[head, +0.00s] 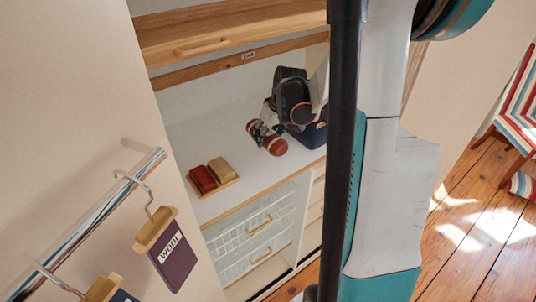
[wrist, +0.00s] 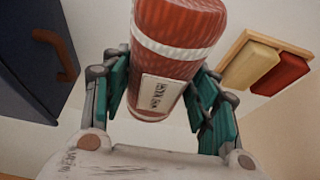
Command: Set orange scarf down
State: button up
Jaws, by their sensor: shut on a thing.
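The orange scarf (head: 273,146) is a rolled bundle with a pale band, held over the white shelf (head: 240,188) inside the closet. In the wrist view the scarf (wrist: 180,32) fills the top middle, with a white band and a printed label. My gripper (wrist: 158,88) is shut on it, with teal finger pads on both sides. In the head view my gripper (head: 264,130) is small and partly hidden by the scarf and my wrist. I cannot tell whether the scarf touches the shelf.
A wooden tray (head: 228,184) with a red and a tan block stands left of the scarf. A dark blue box (head: 312,136) with a brown handle (wrist: 62,55) is close on the other side.

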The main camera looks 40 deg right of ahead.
aim_at(275, 138)
jog(key=shift+f+b, duration=0.6)
jog(key=shift+f, duration=3.6)
jog(key=shift+f, duration=0.1)
jog(key=o, duration=1.1)
jog(key=shift+o, duration=0.2)
jog(key=p+v, duration=0.2)
jog(key=v, duration=1)
jog(key=shift+s, duration=0.1)
